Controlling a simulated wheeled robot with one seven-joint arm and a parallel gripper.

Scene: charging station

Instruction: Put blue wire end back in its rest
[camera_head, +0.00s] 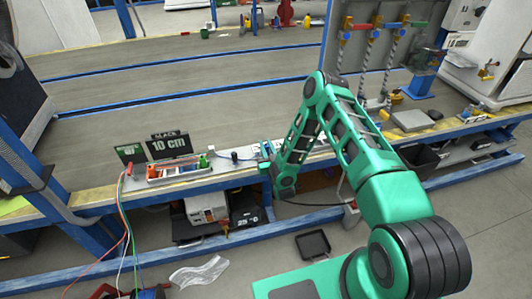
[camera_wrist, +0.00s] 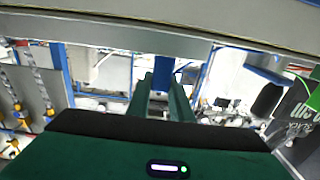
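My gripper shows in the wrist view (camera_wrist: 163,88) as two green fingers with a narrow gap. A blue shape (camera_wrist: 162,75) shows between them; I cannot tell whether it is a held wire end or a post behind. In the head view the arm bends down to the bench, right of the black "10 cm" sign (camera_head: 169,146), and the fingertips are not clear. A tray (camera_head: 172,173) with small coloured parts sits below the sign. Red, green and white wires (camera_head: 122,222) hang off the bench at left. I cannot clearly identify the blue wire end or its rest.
The long bench has blue rails and a mostly bare grey top (camera_head: 200,88). A tool board (camera_head: 375,45) stands at back right. A grey and orange device (camera_head: 207,206) sits under the bench. A black tray (camera_head: 313,244) and clear plastic (camera_head: 198,271) lie on the floor.

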